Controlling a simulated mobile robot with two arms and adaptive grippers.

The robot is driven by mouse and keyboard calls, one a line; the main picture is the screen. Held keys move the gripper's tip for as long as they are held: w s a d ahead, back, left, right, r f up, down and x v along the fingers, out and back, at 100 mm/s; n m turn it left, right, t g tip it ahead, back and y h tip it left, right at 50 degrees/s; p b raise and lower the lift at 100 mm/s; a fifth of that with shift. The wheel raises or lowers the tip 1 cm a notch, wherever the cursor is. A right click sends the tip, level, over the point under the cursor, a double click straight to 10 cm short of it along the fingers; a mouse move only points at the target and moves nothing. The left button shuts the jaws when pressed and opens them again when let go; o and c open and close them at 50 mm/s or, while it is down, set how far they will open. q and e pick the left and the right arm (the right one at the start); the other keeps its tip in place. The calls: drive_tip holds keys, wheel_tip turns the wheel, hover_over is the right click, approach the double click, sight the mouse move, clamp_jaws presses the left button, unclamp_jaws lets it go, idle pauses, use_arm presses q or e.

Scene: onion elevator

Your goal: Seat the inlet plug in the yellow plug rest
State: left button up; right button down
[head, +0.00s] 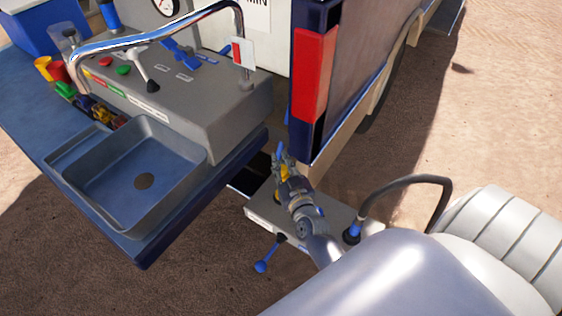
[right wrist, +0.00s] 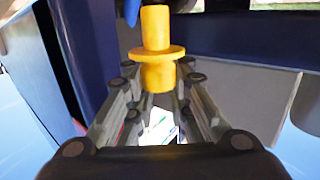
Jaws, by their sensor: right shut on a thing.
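My right gripper (head: 287,172) is above the small grey box at the truck's rear corner. It is shut on a yellow flanged piece, which I take to be the inlet plug; it shows between the fingertips in the right wrist view (right wrist: 157,72). The plug has a round stem, a wide collar and a thicker lower part. In the head view the fingers hide most of it. A yellow patch (head: 277,197) shows beside the gripper; I cannot tell whether it is the yellow plug rest. My left gripper is not in view.
The grey box (head: 262,216) carries a blue-knobbed lever (head: 262,266) and a dark hose (head: 405,181) with a blue fitting. A blue bench with a sink (head: 190,178) stands left. The truck's red-and-blue corner post (head: 312,75) rises close behind my gripper.

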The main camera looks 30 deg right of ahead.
sight(284, 178)
wheel_tip(284, 178, down, 4)
drive_tip(key=b, duration=0.4)
drive_tip(key=shift+f, duration=0.2)
drive_tip(key=shift+f+b, duration=0.65)
drive_tip(key=shift+f, duration=0.3)
drive_tip(key=shift+w+f, duration=0.1)
drive_tip(key=shift+w, duration=0.15)
drive_tip(key=shift+f, duration=0.3)
drive_tip(key=shift+f+b, duration=0.35)
drive_tip(key=shift+b, duration=0.05)
drive_tip(key=shift+f, duration=0.2)
drive_tip(key=shift+f+b, duration=0.35)
drive_tip(key=shift+f, duration=0.05)
drive_tip(key=shift+f, duration=0.2)
idle(0.3)
